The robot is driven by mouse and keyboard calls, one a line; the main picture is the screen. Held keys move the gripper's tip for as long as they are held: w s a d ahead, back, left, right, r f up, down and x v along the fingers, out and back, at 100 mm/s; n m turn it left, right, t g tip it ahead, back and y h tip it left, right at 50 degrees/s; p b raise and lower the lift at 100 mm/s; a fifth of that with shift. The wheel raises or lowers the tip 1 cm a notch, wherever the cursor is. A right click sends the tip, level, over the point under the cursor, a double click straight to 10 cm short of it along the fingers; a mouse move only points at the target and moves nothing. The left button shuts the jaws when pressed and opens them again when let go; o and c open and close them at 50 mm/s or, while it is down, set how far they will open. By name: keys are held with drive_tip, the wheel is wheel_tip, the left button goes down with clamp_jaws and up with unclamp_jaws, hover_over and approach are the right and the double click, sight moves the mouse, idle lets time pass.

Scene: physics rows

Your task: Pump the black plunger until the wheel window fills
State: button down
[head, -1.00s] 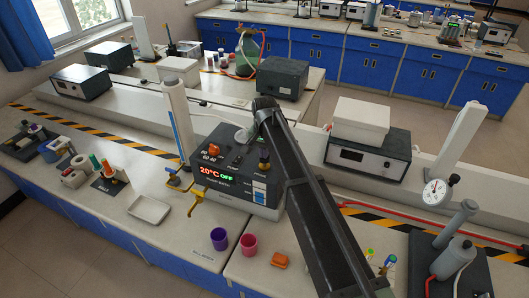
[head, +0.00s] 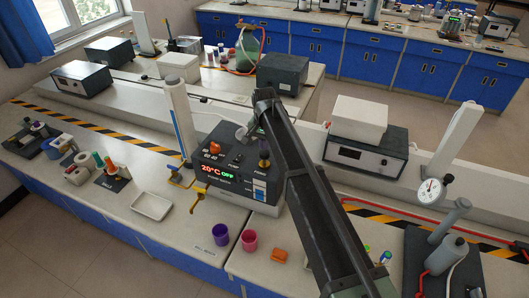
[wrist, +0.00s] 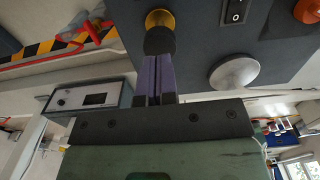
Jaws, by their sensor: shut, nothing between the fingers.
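The black plunger (head: 264,156) with its gold collar stands on the right side of the dark bath unit's top (head: 225,158). In the wrist view the plunger's black cap (wrist: 160,41) is right at the tips of my gripper (wrist: 158,58), with the gold collar beyond it. My gripper's purple fingers are shut together, with nothing between them. The tips appear to meet the cap's end; I cannot tell whether they touch. In the head view my arm hides most of the gripper. A small white-and-blue panel (head: 259,190) is on the unit's front; I cannot make out a wheel window.
An orange knob (head: 215,147), a rocker switch (wrist: 235,12) and a pale round disc (wrist: 234,72) are near the plunger. The red-green display (head: 218,172) reads 20°C OFF. Purple (head: 221,235) and magenta (head: 249,242) cups stand in front. A white tray (head: 152,206) lies left.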

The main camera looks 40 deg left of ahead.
drive_tip(key=shift+f+b, duration=2.2)
drive_tip(key=shift+f, duration=0.05)
drive_tip(key=shift+r, duration=0.15)
wheel_tip(320, 180, up, 4)
drive_tip(key=p, duration=0.4)
drive_tip(key=shift+r+p, duration=0.2)
drive_tip(key=shift+p, duration=0.1)
wheel_tip(320, 180, up, 5)
drive_tip(key=p, duration=0.5)
drive_tip(key=shift+r, duration=0.1)
